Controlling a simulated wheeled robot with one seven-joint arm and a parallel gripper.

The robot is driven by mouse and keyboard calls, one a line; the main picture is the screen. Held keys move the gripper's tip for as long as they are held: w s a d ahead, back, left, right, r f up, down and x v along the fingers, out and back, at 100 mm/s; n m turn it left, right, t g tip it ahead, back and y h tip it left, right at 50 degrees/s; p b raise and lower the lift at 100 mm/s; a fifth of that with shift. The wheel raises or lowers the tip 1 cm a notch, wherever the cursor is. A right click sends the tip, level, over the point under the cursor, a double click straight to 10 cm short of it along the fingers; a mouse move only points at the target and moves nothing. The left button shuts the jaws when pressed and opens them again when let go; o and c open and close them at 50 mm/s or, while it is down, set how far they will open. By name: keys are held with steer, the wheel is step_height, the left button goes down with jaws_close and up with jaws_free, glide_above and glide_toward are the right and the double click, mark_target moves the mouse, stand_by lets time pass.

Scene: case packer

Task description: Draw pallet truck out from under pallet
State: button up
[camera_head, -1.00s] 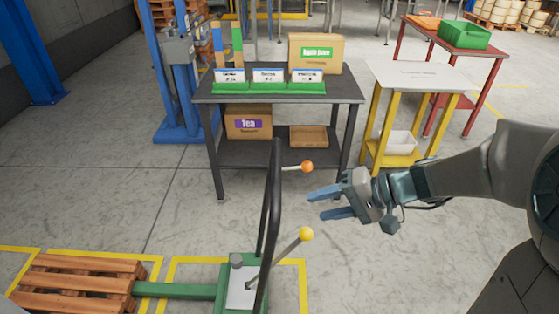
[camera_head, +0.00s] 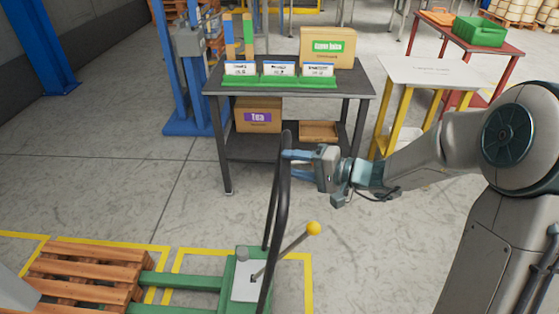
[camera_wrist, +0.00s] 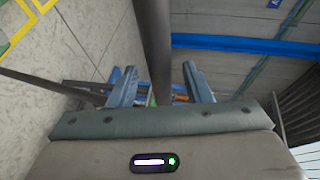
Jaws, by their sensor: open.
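The green pallet truck (camera_head: 196,281) stands at lower left with its forks in the wooden pallet (camera_head: 92,264). Its black loop handle (camera_head: 271,232) rises from the body, and a lever with a yellow knob (camera_head: 313,228) leans beside it. My gripper (camera_head: 290,165) is open at the upper part of the handle, its fingers pointing left. In the wrist view the dark handle bar (camera_wrist: 153,45) runs between the two spread blue fingers of my gripper (camera_wrist: 161,84). Whether either finger touches the bar cannot be told.
A dark two-shelf table (camera_head: 350,85) with boxes and a green card holder stands behind the handle. A white-topped yellow stand (camera_head: 430,73) and a red table (camera_head: 455,38) are at the back right. Yellow floor lines (camera_head: 305,285) surround the truck; the floor nearer me is open.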

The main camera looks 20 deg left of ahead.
steer(key=shift+x, duration=2.2)
steer(key=shift+c, duration=0.4)
jaws_close()
steer(key=w+d+b, duration=0.3)
steer(key=d+b, duration=0.1)
steer(key=d, duration=1)
steer(key=shift+r, duration=0.35)
steer(key=shift+o, duration=0.4)
jaws_free()
steer(key=a, duration=0.3)
steer(key=shift+s+a+f, duration=0.3)
steer(key=shift+s+a, duration=0.05)
steer(key=shift+s, duration=0.05)
steer(key=v, duration=1.3)
